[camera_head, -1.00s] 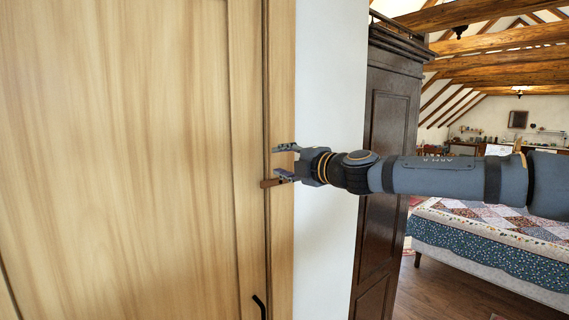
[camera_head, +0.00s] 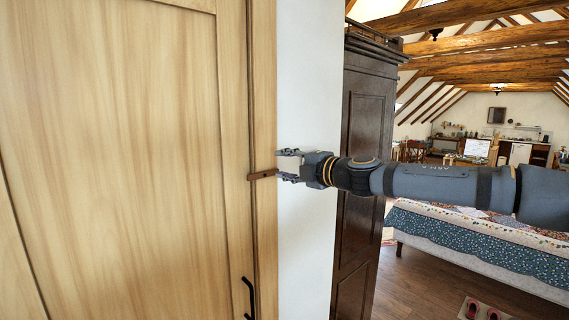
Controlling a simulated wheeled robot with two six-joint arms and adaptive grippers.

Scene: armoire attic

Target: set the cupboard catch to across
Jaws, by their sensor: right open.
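The cupboard (camera_head: 120,150) is pale wood and fills the left of the view. Its catch (camera_head: 262,174) is a small brown wooden bar lying nearly level across the gap between door and frame. My right gripper (camera_head: 280,165) comes in from the right with its fingers pointing left. It is open, and its fingertips are just right of the catch's right end. I cannot tell whether the lower finger touches the catch. My left gripper is not in view.
A black door handle (camera_head: 248,298) sits below the catch. A white wall strip (camera_head: 305,240) and a dark armoire (camera_head: 362,130) stand right of the cupboard. A bed with a patchwork cover (camera_head: 470,240) is farther right. Red shoes (camera_head: 472,310) lie on the floor.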

